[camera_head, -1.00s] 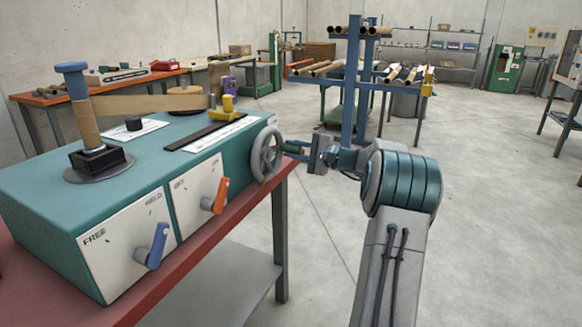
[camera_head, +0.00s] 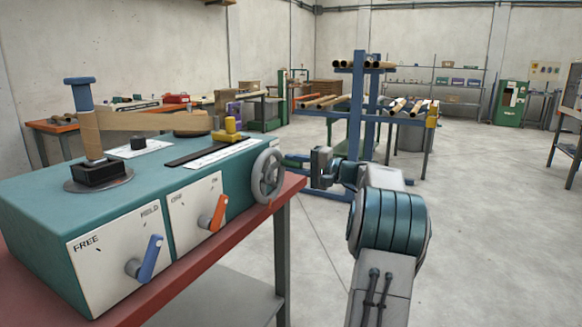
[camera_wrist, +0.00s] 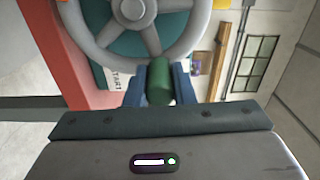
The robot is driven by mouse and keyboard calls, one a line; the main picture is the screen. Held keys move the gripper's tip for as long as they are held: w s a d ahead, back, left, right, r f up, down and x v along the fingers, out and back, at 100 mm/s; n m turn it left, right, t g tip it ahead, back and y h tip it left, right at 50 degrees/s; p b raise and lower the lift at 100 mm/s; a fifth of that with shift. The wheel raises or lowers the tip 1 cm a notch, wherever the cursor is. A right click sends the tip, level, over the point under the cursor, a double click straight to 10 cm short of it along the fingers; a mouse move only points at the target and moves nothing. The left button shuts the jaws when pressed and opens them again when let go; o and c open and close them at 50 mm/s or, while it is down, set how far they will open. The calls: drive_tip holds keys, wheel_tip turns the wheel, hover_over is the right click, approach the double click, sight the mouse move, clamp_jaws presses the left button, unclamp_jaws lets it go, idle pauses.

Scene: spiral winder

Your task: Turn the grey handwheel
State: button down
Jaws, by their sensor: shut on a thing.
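The grey handwheel (camera_head: 267,177) is on the right end of the teal winder box, facing my arm. Its hub (camera_wrist: 131,10) and spokes fill the top of the wrist view. A green handle (camera_wrist: 160,82) stands out from its rim. My gripper (camera_head: 301,160) is at the right side of the wheel. In the wrist view the two blue fingers (camera_wrist: 160,84) are shut on the green handle, one on each side. The far end of the wheel is cut off in the wrist view.
The teal box (camera_head: 50,200) stands on a red-edged bench (camera_head: 205,262). An orange lever (camera_head: 218,213) and a blue lever (camera_head: 150,257) stick out of its front. A blue rack (camera_head: 358,120) with tubes is behind my gripper. Open floor lies to the right.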

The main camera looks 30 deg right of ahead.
drive_tip(key=c, duration=1.2)
unclamp_jaws()
drive_tip(key=shift+c, duration=0.2)
drive_tip(key=shift+s, duration=0.1)
drive_tip(key=p+v, duration=0.2)
drive_tip(key=v, duration=1.1)
drive_tip(key=shift+s+d, duration=0.2)
drive_tip(key=shift+s, duration=0.15)
